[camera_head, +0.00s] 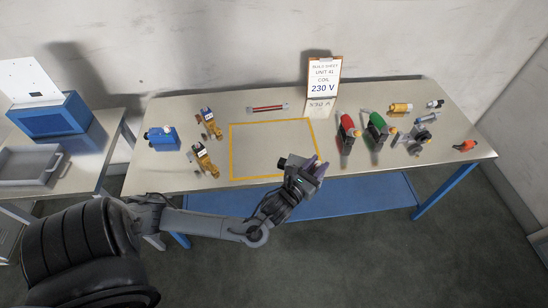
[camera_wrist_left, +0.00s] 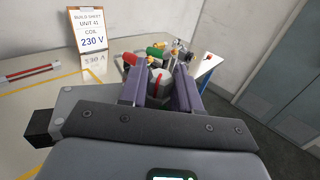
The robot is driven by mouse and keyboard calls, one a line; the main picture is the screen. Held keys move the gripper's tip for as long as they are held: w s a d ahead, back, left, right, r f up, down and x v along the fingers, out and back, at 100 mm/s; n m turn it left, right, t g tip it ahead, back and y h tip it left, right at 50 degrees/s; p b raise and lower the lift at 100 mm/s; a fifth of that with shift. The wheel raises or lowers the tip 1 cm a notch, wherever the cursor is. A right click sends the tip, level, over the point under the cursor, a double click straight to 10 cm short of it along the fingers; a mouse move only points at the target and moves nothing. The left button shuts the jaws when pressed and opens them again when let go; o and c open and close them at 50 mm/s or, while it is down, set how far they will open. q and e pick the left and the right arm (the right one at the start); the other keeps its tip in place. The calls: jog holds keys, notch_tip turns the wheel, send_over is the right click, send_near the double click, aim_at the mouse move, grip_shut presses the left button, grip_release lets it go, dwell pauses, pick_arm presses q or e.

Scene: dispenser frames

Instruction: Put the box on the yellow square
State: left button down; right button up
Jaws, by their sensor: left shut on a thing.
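The yellow square (camera_head: 231,150) is a yellow outline on the table top; its front right corner is behind my left gripper (camera_head: 315,168). The purple fingers also show in the left wrist view (camera_wrist_left: 158,88). They are shut on a small grey thing with a red part (camera_wrist_left: 158,86), mostly hidden between them; I cannot tell whether it is the box. A small blue box (camera_head: 163,139) with pale knobs on top stands on the table left of the square. My right gripper is not in view.
Red (camera_head: 347,132) and green (camera_head: 376,130) handled tools stand right. The square's inside looks clear.

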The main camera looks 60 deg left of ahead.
pick_arm(q)
jog(key=a+f+n+g+y+b, duration=0.25)
jog(key=a+f+y+b, duration=0.2)
jog(key=a+b, duration=0.65)
jog(key=a+f+n+g+y+b, duration=0.25)
jog(key=a+f+b, duration=0.35)
jog(key=a+b, duration=0.45)
jog(key=shift+n, duration=0.3)
jog(key=w+a+f+b, duration=0.2)
jog(key=a+f, duration=0.1)
jog(key=w+a+f+b, duration=0.2)
jog(key=f, duration=0.1)
jog(key=w+a+f+b, duration=0.2)
jog(key=a+f, duration=0.1)
jog(key=f, duration=0.1)
jog(key=shift+w+a+f, duration=0.1)
jog(key=shift+w+a, duration=0.15)
jog(key=shift+a, duration=0.05)
jog(key=c, duration=0.8)
grip_release()
